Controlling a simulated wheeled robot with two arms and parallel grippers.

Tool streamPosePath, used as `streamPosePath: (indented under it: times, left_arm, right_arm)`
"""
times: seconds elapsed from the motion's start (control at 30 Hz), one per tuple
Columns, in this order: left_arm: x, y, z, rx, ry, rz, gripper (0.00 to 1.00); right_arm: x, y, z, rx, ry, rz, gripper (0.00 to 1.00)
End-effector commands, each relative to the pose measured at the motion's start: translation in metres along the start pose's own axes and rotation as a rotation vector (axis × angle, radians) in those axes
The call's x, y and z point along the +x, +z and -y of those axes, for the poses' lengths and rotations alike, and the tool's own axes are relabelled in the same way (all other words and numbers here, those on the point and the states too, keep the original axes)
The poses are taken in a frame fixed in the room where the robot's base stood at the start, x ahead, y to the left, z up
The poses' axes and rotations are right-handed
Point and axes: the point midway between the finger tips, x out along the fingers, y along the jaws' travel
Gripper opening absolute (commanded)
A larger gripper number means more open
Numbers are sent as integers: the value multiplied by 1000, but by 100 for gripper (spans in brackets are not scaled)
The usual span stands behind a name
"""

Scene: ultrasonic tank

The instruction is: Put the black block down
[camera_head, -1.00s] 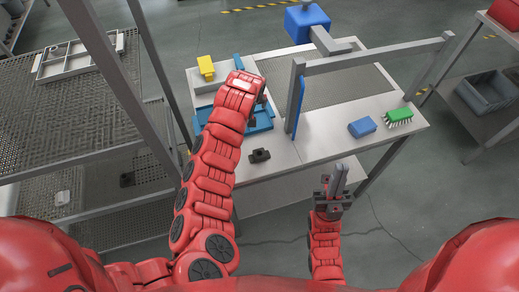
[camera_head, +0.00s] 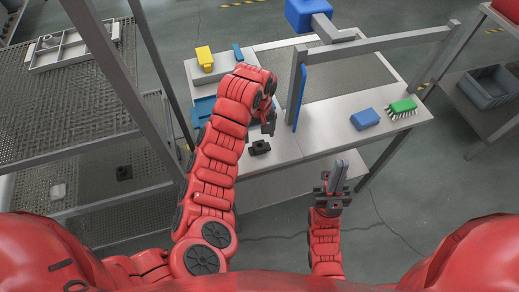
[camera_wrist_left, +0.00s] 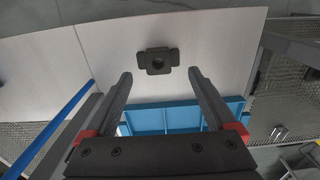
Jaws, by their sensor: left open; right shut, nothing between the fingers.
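The black block (camera_head: 260,148) lies on the light table top (camera_head: 290,150) near its front edge. In the left wrist view the block (camera_wrist_left: 157,61) shows a round hole in its middle and sits beyond the fingertips, between their lines. My left gripper (camera_head: 268,126) is open and empty, just behind the block in the head view and apart from it. Its two spread fingers show in the left wrist view (camera_wrist_left: 158,85). My right gripper (camera_head: 338,172) is shut and empty, in front of the table's front edge.
A blue tray (camera_head: 204,107) is partly hidden behind my left arm. A yellow block (camera_head: 204,56), a blue block (camera_head: 364,119) and a green brush (camera_head: 402,106) stand on the table. A grey frame (camera_head: 380,45) rises over the table. A mesh rack (camera_head: 60,100) stands at left.

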Motion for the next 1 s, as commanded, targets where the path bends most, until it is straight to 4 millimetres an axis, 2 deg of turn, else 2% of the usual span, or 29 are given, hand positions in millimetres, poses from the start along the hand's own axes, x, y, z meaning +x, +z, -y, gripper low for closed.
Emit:
streamPosePath:
  times: [0.03, 0.1, 0.23, 0.37, 0.7, 1.0]
  left_arm:
    - [9, 0, 0, 0, 1, 2, 90]
    - [14, 0, 0, -1, 1, 1, 90]
    - [17, 0, -1, -1, 2, 1, 90]
    - [24, -2, -2, -2, 1, 3, 90]
    - [60, -5, -4, -2, 1, 5, 90]
    - [68, -6, -4, 1, 3, -1, 90]
  right_arm:
    - [-5, 1, 0, 0, 0, 0, 0]
    - [-6, 1, 0, 0, 0, 0, 0]
    - [-6, 1, 0, 0, 0, 0, 0]
    - [1, 0, 0, 0, 0, 0, 0]
    - [18, -3, -1, 0, 0, 0, 0]
    - [19, -3, -1, 0, 0, 0, 0]
